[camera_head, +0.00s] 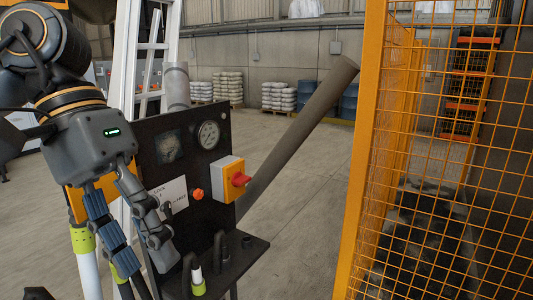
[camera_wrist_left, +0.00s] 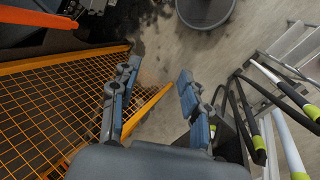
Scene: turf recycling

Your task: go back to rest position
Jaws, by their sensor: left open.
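My left gripper (camera_head: 146,264) hangs down in front of the left side of the black control panel (camera_head: 185,150). Its two blue-padded fingers are apart with nothing between them. In the left wrist view the open fingers (camera_wrist_left: 157,80) point over bare floor, with orange mesh fencing to their left. The panel carries two gauges, a red knob on a yellow switch box (camera_head: 229,180), an orange-red button (camera_head: 198,194) and a partly covered white label (camera_head: 170,195). My right gripper is not in view.
An orange mesh fence (camera_head: 366,140) stands at the right. A slanted grey pipe (camera_head: 305,125) rises behind the panel. A white ladder (camera_head: 127,60) stands behind my left arm. A small white-and-green item (camera_head: 197,281) is by the panel's black shelf (camera_head: 245,250). Open floor lies between panel and fence.

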